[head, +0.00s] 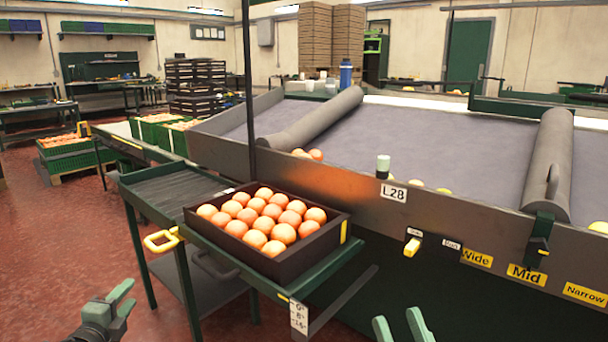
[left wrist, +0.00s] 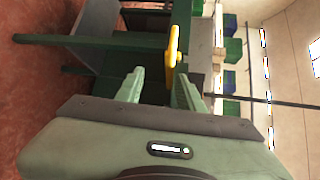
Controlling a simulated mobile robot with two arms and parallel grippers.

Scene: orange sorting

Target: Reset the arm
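My left gripper (head: 128,296) is at the lower left of the head view, over the red floor and in front of the green stand. Its two pale green fingers stand apart with nothing between them; they also show in the left wrist view (left wrist: 158,78). My right gripper (head: 400,325) shows only its fingertips at the bottom edge of the head view, spread apart with nothing seen between them. A dark crate (head: 284,266) full of oranges (head: 268,210) sits on the stand, apart from both grippers.
A yellow handle (head: 161,241) sticks out from the green stand (head: 145,203), near my left gripper; it also shows in the left wrist view (left wrist: 174,45). The grey sorting table (head: 420,135) fills the right. Open red floor (head: 60,235) lies left.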

